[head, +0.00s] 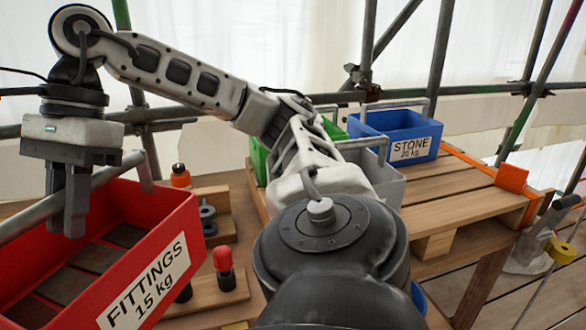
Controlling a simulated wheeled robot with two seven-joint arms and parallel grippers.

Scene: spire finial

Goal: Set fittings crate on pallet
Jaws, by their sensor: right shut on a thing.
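The red fittings crate (182,222), labelled "FITTINGS 15 kg", is at the lower left of the head view, cut off by the frame edge. Brown flat pieces show inside it. My right gripper (68,225) points down over the crate and is shut on its grey bar handle (112,172). I cannot tell whether the crate's bottom is clear of the surface below. The wooden pallet (455,208) is at the right of centre, partly hidden by my arm. My left gripper is not in view.
On the pallet stand a blue crate (375,122) labelled "STONE 20 kg", a green crate (258,160) and a grey crate (390,185). Bare slats lie at its front right, by an orange corner piece (511,177). A red-topped tool (223,262) stands beside the red crate. Scaffold poles (438,60) run behind.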

